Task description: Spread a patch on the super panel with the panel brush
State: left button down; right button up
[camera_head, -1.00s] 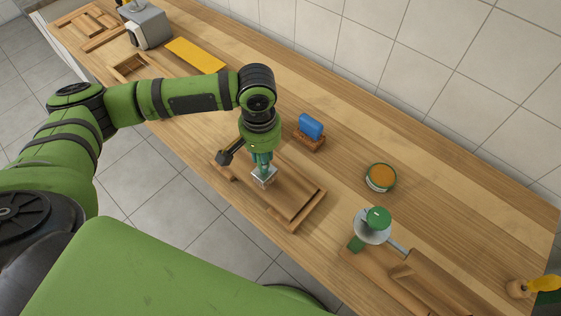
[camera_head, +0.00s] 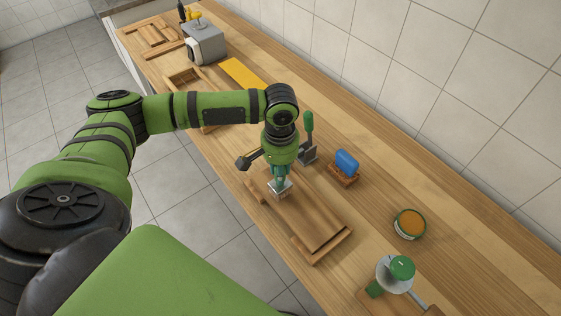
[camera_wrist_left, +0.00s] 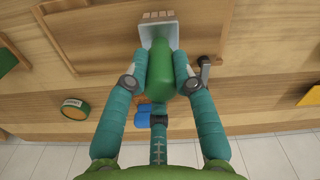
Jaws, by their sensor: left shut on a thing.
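My left gripper (camera_head: 281,176) is shut on the panel brush, which has a green handle (camera_wrist_left: 160,72), a pale metal ferrule (camera_wrist_left: 161,34) and tan tips. In the head view the ferrule (camera_head: 280,189) is low over the left part of the super panel (camera_head: 310,218), a wooden board with raised edge strips. The wrist view shows the tips over bare wood; I cannot tell whether they touch it. No patch is distinguishable on the panel. My right gripper is not in view.
Behind the panel stand a green-handled tool (camera_head: 308,125), a blue block on a wooden base (camera_head: 346,162) and an open tin with orange contents (camera_head: 410,223). A green-topped metal item (camera_head: 400,268) is at lower right. A yellow sheet (camera_head: 240,72) and a grey machine (camera_head: 206,43) are farther left.

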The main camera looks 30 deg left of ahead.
pick_arm(q)
jog(key=shift+f, duration=0.6)
jog(key=shift+f, duration=0.25)
jog(key=s+d+r, duration=0.1)
jog(key=s+d, duration=0.1)
jog(key=d, duration=1.2)
jog(key=shift+s+d+r, duration=0.15)
jog(key=shift+s+r, duration=0.1)
jog(key=shift+r, duration=0.05)
dwell(0.7)
jog(key=shift+f, duration=0.55)
jog(key=shift+s+f, duration=0.1)
jog(key=shift+f, duration=0.15)
